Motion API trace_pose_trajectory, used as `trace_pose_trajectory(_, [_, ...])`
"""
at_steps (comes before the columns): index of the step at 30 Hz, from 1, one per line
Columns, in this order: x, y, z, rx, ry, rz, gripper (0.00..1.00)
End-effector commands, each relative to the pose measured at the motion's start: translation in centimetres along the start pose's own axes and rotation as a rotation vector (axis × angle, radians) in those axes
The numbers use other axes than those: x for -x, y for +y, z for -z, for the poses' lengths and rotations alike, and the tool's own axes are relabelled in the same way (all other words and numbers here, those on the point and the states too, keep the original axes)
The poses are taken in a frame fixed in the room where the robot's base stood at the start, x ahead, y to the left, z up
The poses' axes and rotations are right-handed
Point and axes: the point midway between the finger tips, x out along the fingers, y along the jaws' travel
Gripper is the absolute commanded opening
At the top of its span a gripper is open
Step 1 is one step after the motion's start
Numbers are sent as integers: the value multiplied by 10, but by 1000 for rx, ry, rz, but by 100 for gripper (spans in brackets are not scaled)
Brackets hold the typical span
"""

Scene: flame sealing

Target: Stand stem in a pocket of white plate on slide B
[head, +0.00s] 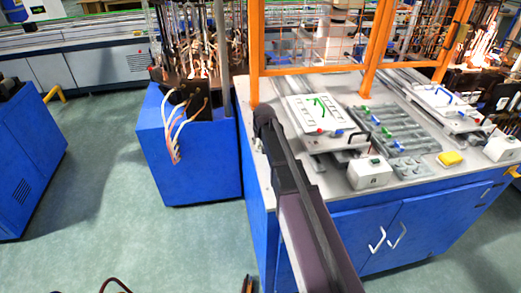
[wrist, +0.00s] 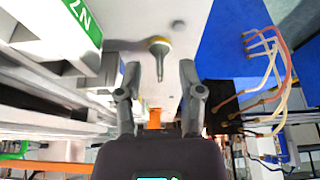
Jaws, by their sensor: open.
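A small piece with a yellowish round end and a thin grey shank (wrist: 157,58) shows between my fingertips in the wrist view; it may be the stem, but I cannot tell for sure. My gripper (wrist: 159,74) is open, with a finger on either side of this piece and visible gaps to both. In the head view my dark arm reaches over the left edge of the bench and hides most of the gripper. A white plate (head: 442,98) lies on the right slide, behind the box marked B (head: 503,149). Its pockets are too small to make out.
Another white plate (head: 300,104) with green marks lies on the left slide, behind box A (head: 368,173). Grey racks (head: 392,130) stand between the slides. A yellow block (head: 450,158) sits at the front. Orange posts (head: 372,45) frame the bench's back. A blue cabinet (head: 190,150) stands left.

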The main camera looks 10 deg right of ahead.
Motion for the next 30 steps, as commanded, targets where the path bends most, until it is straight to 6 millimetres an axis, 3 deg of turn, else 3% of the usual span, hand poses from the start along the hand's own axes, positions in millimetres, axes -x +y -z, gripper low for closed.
trace_pose_trajectory(19, [-2,0,0,0,0,0,49])
trace_pose_trajectory(24, [-2,0,0,0,0,0,3])
trace_pose_trajectory(30, [-2,0,0,0,0,0,0])
